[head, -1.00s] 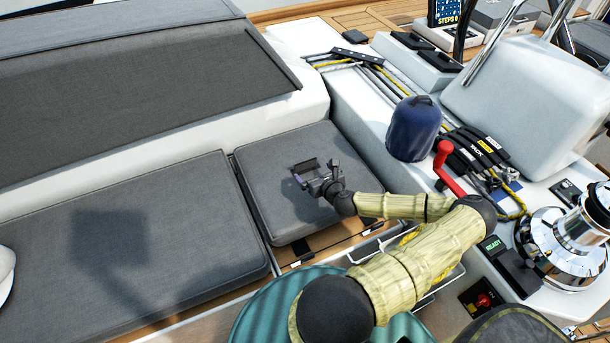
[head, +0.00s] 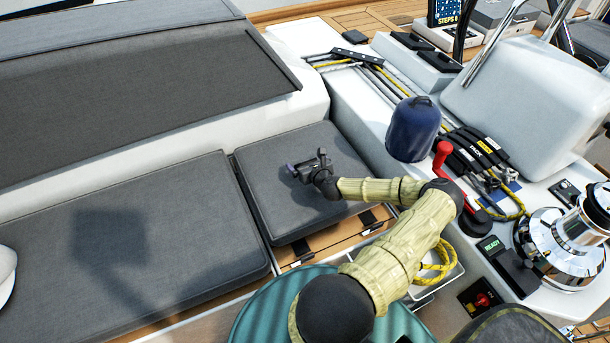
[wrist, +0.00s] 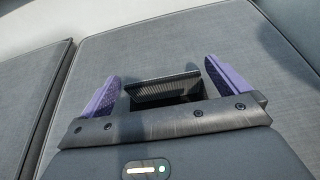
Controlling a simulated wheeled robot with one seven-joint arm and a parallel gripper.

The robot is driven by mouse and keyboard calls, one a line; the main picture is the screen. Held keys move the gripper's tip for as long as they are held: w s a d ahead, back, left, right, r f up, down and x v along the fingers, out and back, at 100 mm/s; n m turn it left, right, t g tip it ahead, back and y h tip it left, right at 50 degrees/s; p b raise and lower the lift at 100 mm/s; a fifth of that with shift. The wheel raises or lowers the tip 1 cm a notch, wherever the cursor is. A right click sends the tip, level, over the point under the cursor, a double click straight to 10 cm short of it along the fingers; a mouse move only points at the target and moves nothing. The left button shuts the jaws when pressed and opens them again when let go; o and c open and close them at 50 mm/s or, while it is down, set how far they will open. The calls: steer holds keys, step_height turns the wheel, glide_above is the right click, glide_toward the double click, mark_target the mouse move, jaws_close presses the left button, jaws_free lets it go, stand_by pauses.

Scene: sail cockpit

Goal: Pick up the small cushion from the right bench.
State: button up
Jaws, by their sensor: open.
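The small cushion (head: 275,215) is a grey, nearly square pad lying flat at the right end of the bench. It fills much of the wrist view (wrist: 150,48). A dark ribbed strap (wrist: 165,88) stands up from its top. My gripper (head: 289,168) is low over the cushion's upper middle and hides the strap in the head view. In the wrist view its purple fingers (wrist: 161,70) are spread, one on each side of the strap, with gaps between. I cannot tell whether the fingertips touch the cushion.
A long grey cushion (head: 130,245) lies just left, across a narrow gap. The white coaming and backrest (head: 95,100) rise behind. On the right are a blue covered winch (head: 414,130), a red-handled crank (head: 445,165) and a bare chrome winch (head: 560,245). A white tray with yellow rope (head: 437,262) is below.

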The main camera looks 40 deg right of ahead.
steer(key=shift+x, duration=1.4)
steer(key=shift+r, duration=0.1)
steer(key=c, duration=1.9)
steer(key=shift+r, duration=0.1)
step_height(320, 180, up, 10)
steer(key=shift+w, duration=0.1)
